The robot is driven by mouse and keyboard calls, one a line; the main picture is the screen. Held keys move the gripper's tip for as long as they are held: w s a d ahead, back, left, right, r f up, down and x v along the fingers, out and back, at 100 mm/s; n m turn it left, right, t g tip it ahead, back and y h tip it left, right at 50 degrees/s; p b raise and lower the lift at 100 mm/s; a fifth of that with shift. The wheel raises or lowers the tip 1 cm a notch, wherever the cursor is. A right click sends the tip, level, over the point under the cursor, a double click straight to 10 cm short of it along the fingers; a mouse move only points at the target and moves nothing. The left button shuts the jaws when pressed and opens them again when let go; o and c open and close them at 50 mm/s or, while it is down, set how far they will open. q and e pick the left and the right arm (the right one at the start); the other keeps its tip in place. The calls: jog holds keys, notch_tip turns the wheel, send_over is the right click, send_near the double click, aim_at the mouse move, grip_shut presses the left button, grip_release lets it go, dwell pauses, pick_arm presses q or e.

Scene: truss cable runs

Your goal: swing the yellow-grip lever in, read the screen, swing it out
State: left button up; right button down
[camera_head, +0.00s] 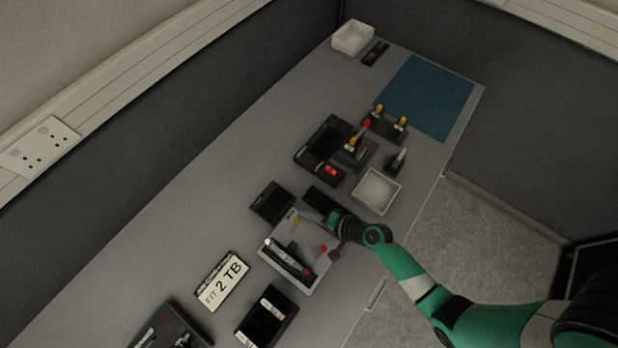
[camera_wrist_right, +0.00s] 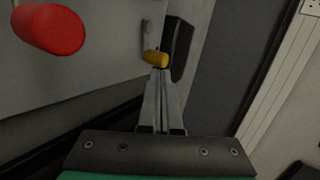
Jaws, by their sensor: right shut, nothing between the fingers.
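The yellow grip (camera_head: 297,220) of a lever stands at the upper part of a light grey unit (camera_head: 312,284). In the right wrist view the yellow grip (camera_wrist_right: 156,59) appears just beyond the tips of my right gripper (camera_wrist_right: 157,74). The two fingers are shut together with nothing between them; I cannot tell whether they touch the grip. In the head view my right gripper (camera_head: 327,214) is at the unit's upper right edge. A red grip (camera_head: 323,248) is on the unit's right side, and large at upper left in the wrist view (camera_wrist_right: 48,28). No lit screen text is readable. My left gripper is out of view.
A white label plate (camera_head: 222,281) reads "FIT 2 TB". Dark boxes (camera_head: 271,202) (camera_head: 267,316) stand close to the unit. A white tray (camera_head: 377,191), fixtures with yellow and red grips (camera_head: 385,124) and a blue mat (camera_head: 427,97) are farther up the bench. The left bench strip is clear.

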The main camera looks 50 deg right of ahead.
dwell(0.6)
jog(key=shift+s+a, duration=0.1)
jog(key=shift+a, duration=0.2)
jog(key=shift+a+p, duration=0.15)
jog(key=shift+p, duration=0.2)
